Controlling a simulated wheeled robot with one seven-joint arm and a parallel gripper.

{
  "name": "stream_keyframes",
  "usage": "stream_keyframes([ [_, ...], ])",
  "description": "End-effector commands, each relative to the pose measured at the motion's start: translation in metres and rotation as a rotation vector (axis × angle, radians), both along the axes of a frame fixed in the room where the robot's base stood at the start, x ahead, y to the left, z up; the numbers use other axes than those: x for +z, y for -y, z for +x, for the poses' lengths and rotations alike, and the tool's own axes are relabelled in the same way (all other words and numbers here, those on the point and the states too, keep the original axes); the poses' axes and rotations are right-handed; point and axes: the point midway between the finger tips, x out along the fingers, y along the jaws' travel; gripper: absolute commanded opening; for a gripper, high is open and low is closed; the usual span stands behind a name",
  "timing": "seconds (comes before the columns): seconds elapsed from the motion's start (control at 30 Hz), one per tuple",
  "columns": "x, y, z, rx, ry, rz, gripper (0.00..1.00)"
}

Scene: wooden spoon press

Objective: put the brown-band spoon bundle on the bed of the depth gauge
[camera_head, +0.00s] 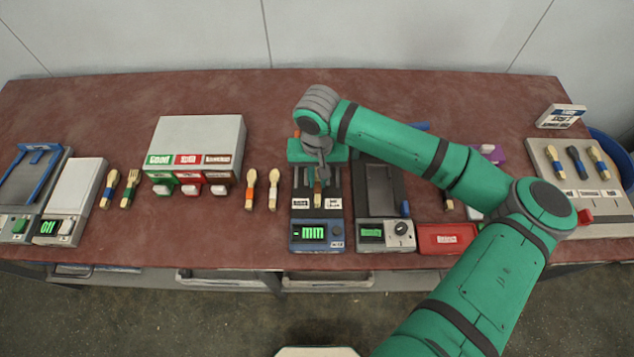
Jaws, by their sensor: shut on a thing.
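The depth gauge (294,221) stands near the table's front edge, a dark device with a green "mm" display. My gripper (321,176) points down over its bed and is shut on the brown-band spoon bundle (317,191). The bundle is small, tan and brown, and lies lengthwise toward the front, over the bed between the gauge's grey rails. My gripper hides its far end. I cannot tell whether the bundle touches the bed.
A dark press-like device (380,232) stands close to the right, then a red tray (447,240). An orange-band spoon (250,192) and a white-band spoon (273,190) lie to the left. A grey sorter box (200,133) stands farther left. My arm crosses the right side.

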Motion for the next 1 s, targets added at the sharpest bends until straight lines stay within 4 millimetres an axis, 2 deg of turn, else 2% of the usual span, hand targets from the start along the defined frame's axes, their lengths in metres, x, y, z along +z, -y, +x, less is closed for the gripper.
stream_keyframes([
  [0.23,-0.031,-0.001,0.002,-0.001,-0.001,-0.001,0.0],
  [0.63,-0.036,-0.002,0.001,0.0,-0.001,0.001,0.0],
  [0.67,-0.036,-0.001,0.002,0.0,-0.001,0.0,0.18],
  [0.7,-0.036,-0.001,0.002,0.0,-0.001,0.0,0.28],
  [1.0,-0.035,-0.001,0.002,0.0,0.0,0.0,0.3],
])
